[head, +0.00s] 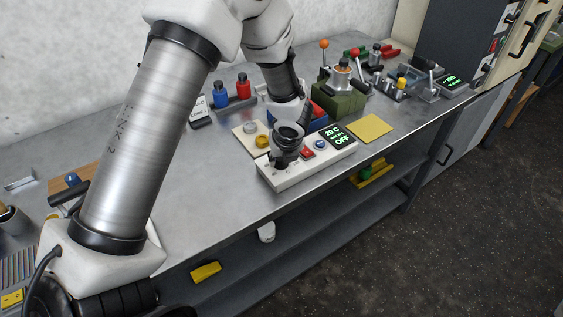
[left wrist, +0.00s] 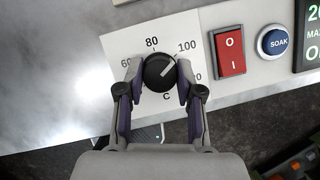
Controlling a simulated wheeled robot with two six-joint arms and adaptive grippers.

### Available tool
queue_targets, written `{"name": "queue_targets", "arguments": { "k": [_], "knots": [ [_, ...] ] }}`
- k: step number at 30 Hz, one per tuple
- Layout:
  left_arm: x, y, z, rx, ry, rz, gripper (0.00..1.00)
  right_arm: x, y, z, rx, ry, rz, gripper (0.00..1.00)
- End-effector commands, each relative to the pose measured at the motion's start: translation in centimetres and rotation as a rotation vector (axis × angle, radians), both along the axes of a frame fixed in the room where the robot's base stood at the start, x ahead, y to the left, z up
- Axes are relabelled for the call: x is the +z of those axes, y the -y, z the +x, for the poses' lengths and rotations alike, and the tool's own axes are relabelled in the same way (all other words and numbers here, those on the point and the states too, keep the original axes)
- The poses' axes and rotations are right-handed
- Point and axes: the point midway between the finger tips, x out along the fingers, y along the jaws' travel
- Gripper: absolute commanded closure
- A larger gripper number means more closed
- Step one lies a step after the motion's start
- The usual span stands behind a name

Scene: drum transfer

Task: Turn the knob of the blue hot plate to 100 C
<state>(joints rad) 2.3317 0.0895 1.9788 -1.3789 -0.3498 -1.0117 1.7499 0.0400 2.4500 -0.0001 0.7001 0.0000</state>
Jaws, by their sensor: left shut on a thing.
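The hot plate's white control panel (head: 325,160) is near the front edge of the bench, with a blue body (head: 318,122) behind it. Its display (head: 340,137) reads 20 C and OFF. My left gripper (head: 284,162) reaches down over the panel's left end and hides the knob in the head view. In the left wrist view the round black knob (left wrist: 159,72) sits between the fingertips, and my left gripper (left wrist: 158,80) is shut on it. The knob's white line points up and right, toward the printed 100. The labels 60 and 80 are left of that. My right gripper is not in view.
A red rocker switch (left wrist: 229,53) and a blue SOAK button (left wrist: 273,42) sit right of the knob. A yellow pad (head: 369,128) lies right of the panel. Blue and red bottles (head: 243,88) and a green block (head: 340,98) stand behind.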

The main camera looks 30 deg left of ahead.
Motion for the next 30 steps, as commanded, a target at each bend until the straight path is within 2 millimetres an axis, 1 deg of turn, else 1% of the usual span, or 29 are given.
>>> {"name": "queue_targets", "arguments": {
  "k": [1,6,22,23,24,30],
  "knots": [
    [-0.52,0.04,-0.25,-0.019,-0.005,-0.004,0.99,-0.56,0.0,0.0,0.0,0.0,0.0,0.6],
    [-0.4,0.04,-0.28,-0.075,-0.006,-0.004,0.99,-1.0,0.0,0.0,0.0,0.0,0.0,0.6],
    [-0.23,0.01,-0.27,-0.101,-0.006,-0.003,0.99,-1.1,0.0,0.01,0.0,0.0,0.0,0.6],
    [-0.23,0.01,-0.27,-0.101,-0.006,-0.003,0.54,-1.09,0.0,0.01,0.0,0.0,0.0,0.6],
    [-0.21,0.01,-0.25,-0.101,-0.006,-0.003,0.4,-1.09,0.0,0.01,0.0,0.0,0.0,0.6],
    [-0.09,-0.03,-0.14,-0.1,-0.003,-0.001,0.39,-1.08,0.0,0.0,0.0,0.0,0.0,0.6]
  ]
}}
